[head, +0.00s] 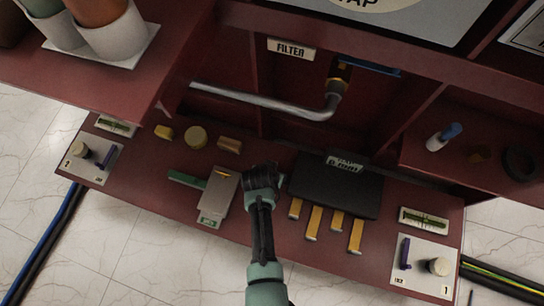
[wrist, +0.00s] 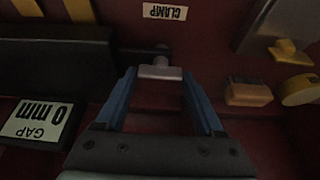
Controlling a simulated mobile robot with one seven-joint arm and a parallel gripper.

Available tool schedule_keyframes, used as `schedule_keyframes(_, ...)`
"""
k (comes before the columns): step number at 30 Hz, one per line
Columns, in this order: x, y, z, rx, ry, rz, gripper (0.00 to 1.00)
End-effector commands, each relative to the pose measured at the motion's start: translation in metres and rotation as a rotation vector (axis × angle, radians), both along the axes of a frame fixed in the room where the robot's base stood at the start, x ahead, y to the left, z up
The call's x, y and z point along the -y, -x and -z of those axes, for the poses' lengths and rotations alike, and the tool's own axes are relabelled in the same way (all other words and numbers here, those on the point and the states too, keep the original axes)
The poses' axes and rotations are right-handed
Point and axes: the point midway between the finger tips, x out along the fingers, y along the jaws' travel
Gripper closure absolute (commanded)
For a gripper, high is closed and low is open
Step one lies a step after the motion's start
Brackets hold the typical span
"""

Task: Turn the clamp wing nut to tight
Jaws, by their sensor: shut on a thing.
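The clamp wing nut (wrist: 160,71) is a small grey piece with a rounded stem, seen in the wrist view below the white CLAMP label (wrist: 165,12). My gripper (wrist: 160,76) has its two blue fingers on either side of the nut, shut on it. In the head view my gripper (head: 262,178) is at the left side of the black block (head: 335,186), and it hides most of the nut. I cannot tell how tight the nut is.
A grey box (head: 219,192) stands just left of my gripper. Several yellow bars (head: 313,222) stick out from the black block's front. Yellow and tan pieces (head: 195,136) lie behind. A bent metal pipe (head: 290,107) crosses the back. Gauge panels (head: 422,265) are at both shelf ends.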

Motion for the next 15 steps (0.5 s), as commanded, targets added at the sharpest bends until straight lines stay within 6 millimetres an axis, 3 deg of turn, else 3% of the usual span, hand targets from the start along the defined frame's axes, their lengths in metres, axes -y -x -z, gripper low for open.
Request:
schedule_keyframes(7,0.0004,0.0008,0.0008,-0.002,-0.001,0.004,0.86)
schedule_keyframes(8,0.0004,0.0008,0.0008,-0.001,-0.002,0.004,0.27)
schedule_keyframes(12,0.0003,0.0006,0.0006,-0.002,-0.002,0.003,0.01)
schedule_keyframes(15,0.0002,0.0004,0.0005,-0.001,-0.001,0.002,0.00)
